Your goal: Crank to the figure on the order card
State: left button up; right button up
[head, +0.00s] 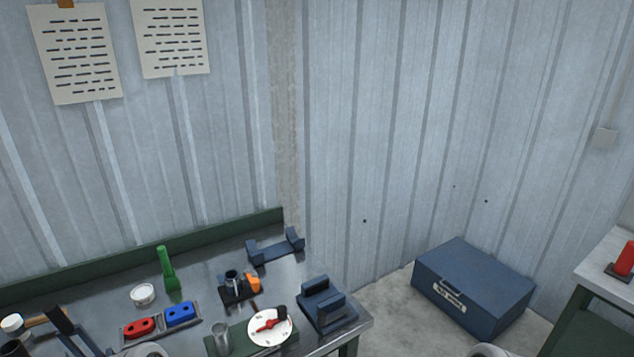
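A white round dial (270,328) with a red pointer lies on a green base near the front right of the bench. A dark knob (280,311) shows at the dial's upper right edge; I cannot tell whether it is the crank. Two sheets with dark lines of writing, a left sheet (75,55) and a right sheet (172,37), hang on the corrugated wall. The writing is too small to read, and I cannot tell whether either is the order card. Neither of my grippers is in view.
The metal bench (215,275) holds a clear glass (221,339), blue block fixtures (326,303), a grey-blue cradle (276,246), a small orange-and-dark device (240,287), a green flashlight-like tool (168,270) and a tray with red (139,327) and blue pieces. A blue box (472,287) stands on the floor.

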aim_at(283, 310)
jog(key=u, duration=1.6)
jog(key=k, duration=0.6)
jog(key=z, duration=0.8)
